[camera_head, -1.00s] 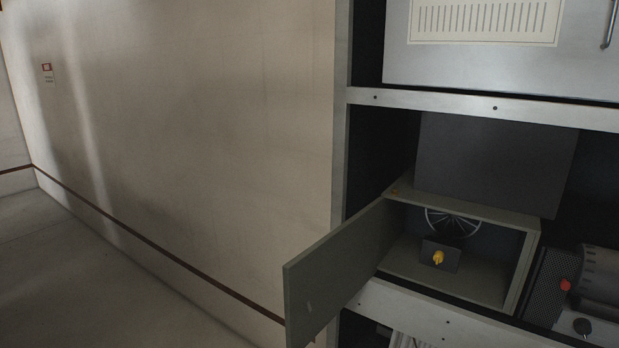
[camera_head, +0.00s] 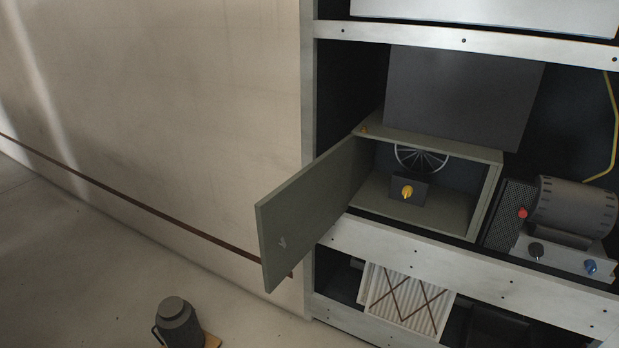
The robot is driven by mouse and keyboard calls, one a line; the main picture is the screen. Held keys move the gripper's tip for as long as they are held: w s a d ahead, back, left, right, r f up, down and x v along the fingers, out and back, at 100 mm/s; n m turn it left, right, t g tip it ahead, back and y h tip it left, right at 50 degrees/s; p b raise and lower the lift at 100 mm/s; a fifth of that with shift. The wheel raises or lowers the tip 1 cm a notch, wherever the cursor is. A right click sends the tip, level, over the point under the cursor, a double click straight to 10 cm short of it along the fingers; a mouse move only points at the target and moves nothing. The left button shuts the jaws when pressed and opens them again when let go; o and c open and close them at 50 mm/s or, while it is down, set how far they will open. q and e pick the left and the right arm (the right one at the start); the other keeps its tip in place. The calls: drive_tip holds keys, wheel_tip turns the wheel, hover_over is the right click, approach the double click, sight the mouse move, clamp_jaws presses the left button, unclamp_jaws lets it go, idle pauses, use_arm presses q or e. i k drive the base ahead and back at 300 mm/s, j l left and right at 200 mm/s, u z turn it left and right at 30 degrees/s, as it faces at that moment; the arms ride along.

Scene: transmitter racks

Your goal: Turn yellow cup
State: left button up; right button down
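A small yellow knob-like piece (camera_head: 407,191), the only clearly cup-like yellow part in view, sits on the front of a dark block (camera_head: 408,187). The block is inside an open grey-green box (camera_head: 484,202) on the rack shelf. A spoked wheel (camera_head: 421,158) is behind and above the block, partly hidden by it. The box's door (camera_head: 308,213) stands swung open to the left. Neither of my grippers is in view.
A motor-like cylinder (camera_head: 577,207) with red (camera_head: 522,212), black (camera_head: 536,250) and blue (camera_head: 590,266) knobs near it stands right of the box. The open door juts out in front of the rack. A dark jug (camera_head: 178,324) is on the floor at the lower left.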

sight(408, 192)
drive_tip(key=i+j+z, duration=0.1)
drive_tip(key=z, duration=0.25)
drive_tip(key=i+j+z, duration=0.1)
drive_tip(key=z, duration=0.25)
drive_tip(key=i+j+z, duration=0.1)
drive_tip(key=z, duration=0.25)
drive_tip(key=j, duration=0.1)
